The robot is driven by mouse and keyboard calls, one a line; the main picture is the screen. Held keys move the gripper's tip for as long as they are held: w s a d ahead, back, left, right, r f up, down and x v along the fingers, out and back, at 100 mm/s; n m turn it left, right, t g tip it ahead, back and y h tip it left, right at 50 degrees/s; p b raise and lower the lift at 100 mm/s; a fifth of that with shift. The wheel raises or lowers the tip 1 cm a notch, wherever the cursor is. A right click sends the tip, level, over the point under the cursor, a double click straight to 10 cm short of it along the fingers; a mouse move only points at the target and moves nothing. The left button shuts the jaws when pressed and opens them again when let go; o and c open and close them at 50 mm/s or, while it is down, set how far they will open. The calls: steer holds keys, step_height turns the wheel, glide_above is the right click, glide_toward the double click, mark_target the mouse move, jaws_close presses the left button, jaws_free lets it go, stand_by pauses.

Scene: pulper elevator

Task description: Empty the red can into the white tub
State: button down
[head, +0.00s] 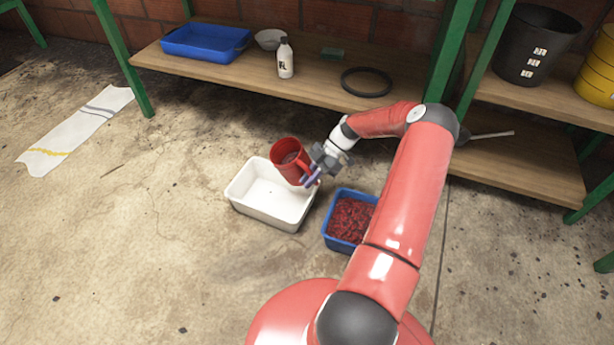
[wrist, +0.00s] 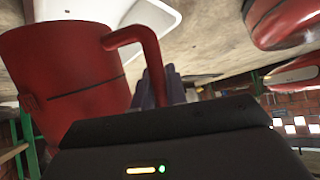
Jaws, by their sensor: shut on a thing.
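The red can (head: 289,158) has a side handle and is held in the air above the back right part of the white tub (head: 238,198). It looks roughly upright or slightly tilted, with its mouth showing; what is inside is too small to tell. My gripper (head: 311,177) is at the can's right side, shut on its handle. In the wrist view the red can (wrist: 70,75) fills the left, with its handle reaching toward the gripper fingers (wrist: 160,90). The tub stands on the floor, and its visible inside looks empty.
A blue tub (head: 334,243) of dark red berries stands right of the white tub. A white cloth (head: 75,130) lies left.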

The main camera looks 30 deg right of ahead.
steer(key=shift+d+r+h+p, duration=0.1)
steer(key=shift+r+h+p, duration=0.3)
steer(key=shift+r, duration=0.25)
steer(key=shift+r+h+p, duration=0.4)
steer(key=shift+h+p, duration=0.4)
steer(key=shift+h, duration=0.2)
steer(key=h, duration=0.2)
steer(key=shift+r+g+h, duration=0.1)
steer(key=shift+g+h, duration=0.2)
steer(key=shift+h, duration=0.1)
steer(key=shift+w+a+f+m+g+h+b, duration=0.1)
steer(key=shift+a+f+m+g+h+b, duration=0.1)
steer(key=shift+h+b, duration=0.3)
steer(key=shift+a+f+m+g+h+b, duration=0.1)
steer(key=shift+f+h+b, duration=0.1)
steer(key=shift+h+b, duration=0.25)
steer(key=a+g+h+b, duration=0.1)
steer(key=a+h+b, duration=0.1)
steer(key=h, duration=0.4)
steer(key=w+a+m+g+h+b, duration=0.1)
steer(key=a+h+b, duration=0.2)
steer(key=a+h, duration=0.2)
steer(key=shift+w+a+r+g+h, duration=0.15)
steer(key=shift+w+a+g+h, duration=0.1)
steer(key=shift+g+h, duration=0.2)
